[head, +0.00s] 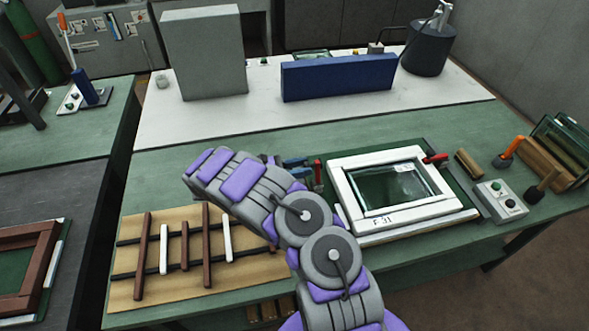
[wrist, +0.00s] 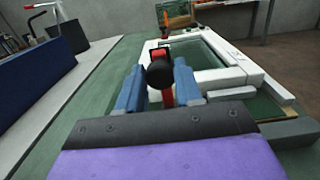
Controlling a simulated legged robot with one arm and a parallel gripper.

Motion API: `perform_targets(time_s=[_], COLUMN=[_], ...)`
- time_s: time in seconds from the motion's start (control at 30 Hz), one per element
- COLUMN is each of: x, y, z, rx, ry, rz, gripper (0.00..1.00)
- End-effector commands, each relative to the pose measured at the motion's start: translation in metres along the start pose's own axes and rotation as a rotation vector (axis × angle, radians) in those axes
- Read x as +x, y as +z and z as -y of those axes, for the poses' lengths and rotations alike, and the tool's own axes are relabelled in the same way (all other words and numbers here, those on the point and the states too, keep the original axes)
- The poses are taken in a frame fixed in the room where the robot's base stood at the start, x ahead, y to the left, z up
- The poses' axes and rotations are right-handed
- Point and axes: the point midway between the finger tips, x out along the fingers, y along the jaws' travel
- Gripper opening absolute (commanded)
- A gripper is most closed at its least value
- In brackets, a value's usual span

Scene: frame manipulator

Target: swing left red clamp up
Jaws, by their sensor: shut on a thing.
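The white frame (head: 352,190) with a glass pane lies on the green bench and also shows in the wrist view (wrist: 232,76). The left red clamp (head: 318,174) is at the frame's left edge, partly hidden by my arm. In the wrist view its red handle (wrist: 167,97) with a black round end (wrist: 160,74) stands between the blue fingers of my gripper (wrist: 158,88). My gripper is shut on this clamp. The clamp's base is hidden by the fingers. The right red clamp (head: 435,159) is at the frame's far right corner.
A control box (head: 501,201) with buttons, a wooden block (head: 468,163) and a rack of glass panes (head: 562,150) stand right of the frame. A blue panel (head: 338,79) and a grey box (head: 205,55) stand behind. A board with strips (head: 150,285) lies at front left.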

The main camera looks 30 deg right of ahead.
Motion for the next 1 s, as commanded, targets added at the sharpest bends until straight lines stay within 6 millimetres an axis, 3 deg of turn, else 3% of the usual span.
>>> perform_targets(time_s=[0.03, 0.33, 0.37, 0.6, 1.0], x=[0.002, -0.001, -0.001, -0.006, -0.02], y=[-0.008, -0.007, -0.007, -0.002, 0.001], z=[0.003, 0.003, 0.003, 0.005, 0.004], rx=[-0.011, -0.011, -0.011, -0.002, 0.003], ry=[-0.009, -0.007, -0.007, -0.003, 0.0], rz=[-0.01, -0.008, -0.007, 0.001, 0.005], gripper=[0.0, 0.0, 0.38, 0.61, 0.61])
